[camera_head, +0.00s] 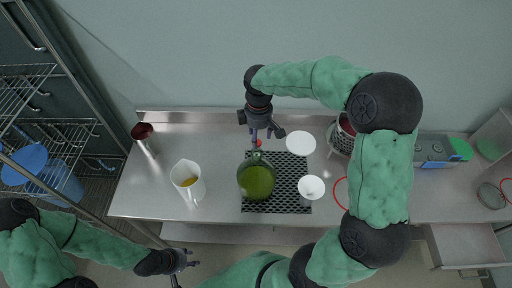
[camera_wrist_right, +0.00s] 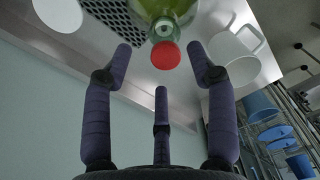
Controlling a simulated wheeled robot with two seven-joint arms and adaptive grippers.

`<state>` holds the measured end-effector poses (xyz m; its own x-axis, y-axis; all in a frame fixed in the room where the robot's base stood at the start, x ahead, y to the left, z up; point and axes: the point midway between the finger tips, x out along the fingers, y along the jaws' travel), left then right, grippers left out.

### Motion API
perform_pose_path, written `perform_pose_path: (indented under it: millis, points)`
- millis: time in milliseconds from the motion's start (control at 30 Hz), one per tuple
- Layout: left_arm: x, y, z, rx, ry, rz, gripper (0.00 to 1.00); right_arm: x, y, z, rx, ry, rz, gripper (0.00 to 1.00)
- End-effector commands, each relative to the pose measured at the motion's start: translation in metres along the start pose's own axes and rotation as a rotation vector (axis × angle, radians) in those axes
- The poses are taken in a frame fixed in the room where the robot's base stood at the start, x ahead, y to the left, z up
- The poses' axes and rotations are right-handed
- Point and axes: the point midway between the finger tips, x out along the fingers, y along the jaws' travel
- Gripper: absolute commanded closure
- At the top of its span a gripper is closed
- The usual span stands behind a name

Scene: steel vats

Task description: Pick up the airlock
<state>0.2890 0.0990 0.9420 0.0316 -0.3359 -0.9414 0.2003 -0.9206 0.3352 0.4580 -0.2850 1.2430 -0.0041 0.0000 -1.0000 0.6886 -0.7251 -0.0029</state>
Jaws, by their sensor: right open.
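A round bottle of green liquid (camera_head: 257,180) stands on a black perforated mat (camera_head: 290,167). A red cap-like piece (camera_head: 258,143) shows at its neck end and also in the right wrist view (camera_wrist_right: 165,55). I cannot make out whether this piece is the airlock or a cap, and no other airlock is clear. My right gripper (camera_head: 263,134) is just behind the neck, its fingers spread. In the right wrist view the open, empty fingers (camera_wrist_right: 160,68) point toward the red piece, which appears between the two upper fingertips. My left gripper (camera_head: 185,262) hangs in front of the steel table, away from the bottle.
A white disc (camera_head: 301,143) and a white funnel-like cup (camera_head: 311,187) lie right. My right arm covers part of the table's right side.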

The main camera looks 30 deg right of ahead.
Motion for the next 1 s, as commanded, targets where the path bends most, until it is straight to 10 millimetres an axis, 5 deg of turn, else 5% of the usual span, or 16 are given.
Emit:
perform_pose_path:
  millis: [433, 733, 767, 900, 1000]
  points:
    - [-0.007, 0.003, 0.001, 0.0, 0.0, 0.0, 0.6, 0.048, -0.004, -0.005, 0.001, -0.001, -0.001, 0.43]
    - [-0.007, 0.003, 0.001, 0.0, 0.0, 0.0, 0.6, 0.053, -0.003, -0.005, 0.001, 0.001, 0.001, 0.43]
    - [-0.007, 0.003, 0.001, 0.0, 0.0, 0.0, 0.6, 0.053, -0.003, -0.005, 0.001, 0.001, 0.001, 0.45]
    - [-0.007, 0.003, 0.001, 0.0, 0.0, 0.0, 0.6, 0.053, -0.003, -0.005, 0.001, 0.001, 0.001, 0.85]
    - [-0.007, 0.003, 0.001, 0.0, 0.0, 0.0, 0.6, 0.053, -0.004, -0.005, 0.001, 0.001, 0.001, 0.91]
